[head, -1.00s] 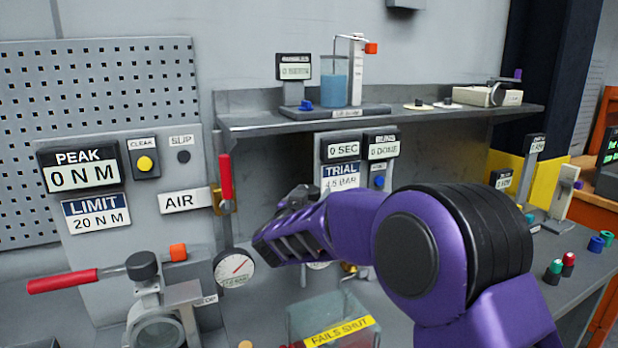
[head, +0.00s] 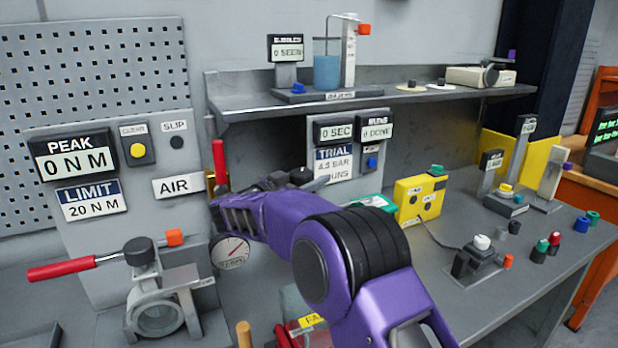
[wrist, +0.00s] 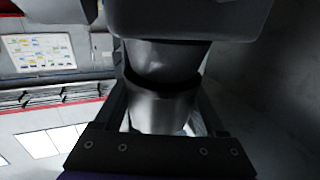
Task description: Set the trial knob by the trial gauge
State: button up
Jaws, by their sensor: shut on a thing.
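My gripper (wrist: 164,88) shows in the wrist view, shut on a round grey knob (wrist: 158,112) between its fingers. I take this for the trial knob, though no label on it shows. A dark collar and block lie beyond it. In the head view my purple arm hides the fingers and the knob. A white round gauge (head: 231,251) with a red needle shows just below the end of my arm, partly covered at its top. Its scale is too small to read.
A red lever (head: 219,165) stands close left of my arm. A clamp with a red handle (head: 62,272) is at the lower left. The shelf (head: 250,104) overhangs behind. A yellow box (head: 420,198) and several small parts stand on the bench to the right.

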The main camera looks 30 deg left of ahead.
jog(key=o, duration=1.3)
jog(key=v, duration=1.2)
jog(key=shift+b, duration=0.3)
